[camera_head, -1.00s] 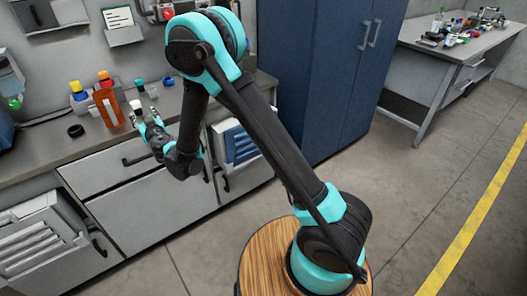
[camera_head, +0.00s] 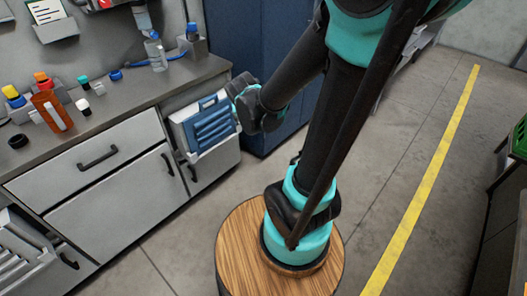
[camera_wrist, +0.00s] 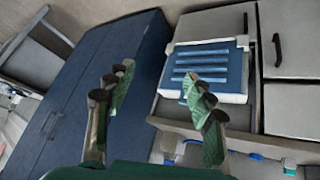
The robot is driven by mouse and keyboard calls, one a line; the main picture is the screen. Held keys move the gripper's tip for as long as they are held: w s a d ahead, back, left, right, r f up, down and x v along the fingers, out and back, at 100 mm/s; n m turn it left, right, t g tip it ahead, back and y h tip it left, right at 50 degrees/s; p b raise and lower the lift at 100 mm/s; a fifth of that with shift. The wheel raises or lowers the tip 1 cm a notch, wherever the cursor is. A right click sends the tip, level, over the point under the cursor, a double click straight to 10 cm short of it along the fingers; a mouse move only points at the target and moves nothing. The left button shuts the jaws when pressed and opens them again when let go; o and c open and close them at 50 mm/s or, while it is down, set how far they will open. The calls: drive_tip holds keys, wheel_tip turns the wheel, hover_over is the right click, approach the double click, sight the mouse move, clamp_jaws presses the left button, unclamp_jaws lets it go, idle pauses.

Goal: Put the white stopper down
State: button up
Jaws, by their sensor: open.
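A small white-topped piece with a dark lower part (camera_head: 83,105), which looks like the white stopper, stands on the grey counter (camera_head: 135,93) just right of an orange-brown bottle (camera_head: 52,110). It is too small to tell whether the white part is separate from the dark part. My gripper (camera_head: 236,90) is away from it, off the counter's right end, in front of the blue cabinet. In the wrist view my gripper (camera_wrist: 158,95) has its two fingers spread wide with nothing between them.
Small capped vials (camera_head: 83,82), a black ring (camera_head: 18,141) and a clear bottle (camera_head: 155,52) stand on the counter. The floor right of my base is open.

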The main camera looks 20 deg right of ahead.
drive_tip(key=s+d+f+g+y, duration=0.1)
drive_tip(key=s+f+g+y, duration=0.1)
drive_tip(key=s, duration=1.2)
wheel_tip(320, 180, down, 3)
drive_tip(key=shift+r+n+g, duration=0.15)
drive_tip(key=shift+n+g, duration=0.15)
drive_tip(key=shift+g, duration=0.2)
